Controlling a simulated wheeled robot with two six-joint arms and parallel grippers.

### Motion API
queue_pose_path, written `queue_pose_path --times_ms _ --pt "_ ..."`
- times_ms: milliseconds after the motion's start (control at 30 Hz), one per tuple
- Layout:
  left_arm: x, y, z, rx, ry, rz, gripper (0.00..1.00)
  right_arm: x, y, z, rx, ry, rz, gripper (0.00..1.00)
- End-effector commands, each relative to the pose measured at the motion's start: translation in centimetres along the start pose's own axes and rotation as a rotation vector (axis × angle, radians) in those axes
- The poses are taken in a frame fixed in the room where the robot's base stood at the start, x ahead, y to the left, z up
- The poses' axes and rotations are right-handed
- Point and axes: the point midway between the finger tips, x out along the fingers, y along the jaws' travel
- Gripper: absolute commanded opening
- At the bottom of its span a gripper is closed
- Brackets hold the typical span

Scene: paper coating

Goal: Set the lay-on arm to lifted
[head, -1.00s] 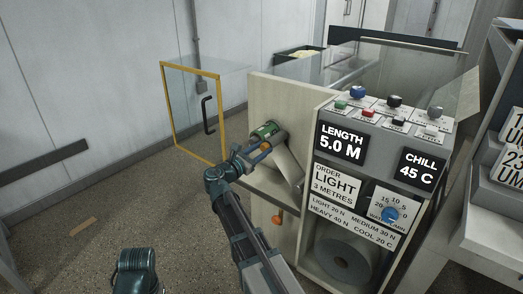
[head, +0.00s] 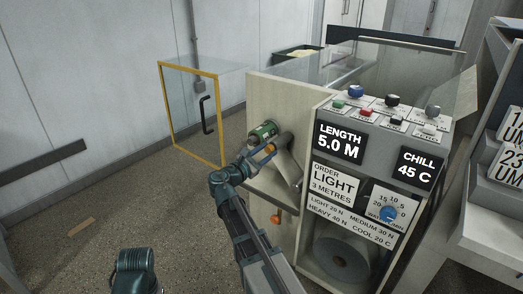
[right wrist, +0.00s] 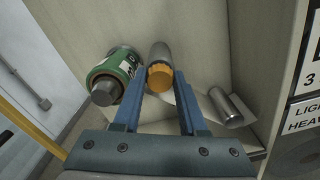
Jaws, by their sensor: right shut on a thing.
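My right gripper (head: 268,150) is at the open bay in the side of the coating machine. In the right wrist view its two blue fingers (right wrist: 158,95) are shut on a grey rod with an orange end (right wrist: 160,76), which I take to be the handle of the lay-on arm. In the head view the fingers partly hide this handle. A green-banded roll (head: 263,131) sits just beside it, and shows left of the fingers in the wrist view (right wrist: 112,70).
A bare metal roller (right wrist: 226,106) lies right of the fingers. An orange knob (head: 277,219) is below the bay. The control panel (head: 385,130) and a large lower roll (head: 342,258) are to the right. A yellow-framed glass door (head: 190,110) stands open at left.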

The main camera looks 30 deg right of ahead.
Motion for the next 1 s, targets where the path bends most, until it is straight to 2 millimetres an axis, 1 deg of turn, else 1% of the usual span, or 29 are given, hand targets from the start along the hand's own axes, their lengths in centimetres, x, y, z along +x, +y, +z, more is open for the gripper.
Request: queue_pose_path --times_ms 33,100,200,400,700,1000 --pt "0.1 0.0 0.0 0.000 0.000 0.000 0.47 -0.2 -0.9 0.2 0.036 0.003 -0.001 0.00" --pt "0.3 0.0 0.0 0.000 0.000 0.000 0.47 -0.2 -1.6 0.4 0.084 0.002 -0.002 0.00" --pt "0.5 0.0 0.0 0.000 0.000 -0.001 0.47 -0.2 -2.6 0.5 0.152 0.003 -0.002 0.00" --pt "0.9 0.1 -0.1 0.000 0.000 -0.001 0.47 -0.2 -3.8 0.6 0.262 0.004 -0.001 0.00" --pt "1.2 0.1 -0.1 0.001 0.000 -0.002 0.47 -0.1 -4.5 0.5 0.345 0.005 -0.003 0.00" --pt "1.2 0.1 -0.1 0.001 0.000 -0.002 0.47 -0.1 -4.5 0.5 0.355 0.005 -0.003 0.00"
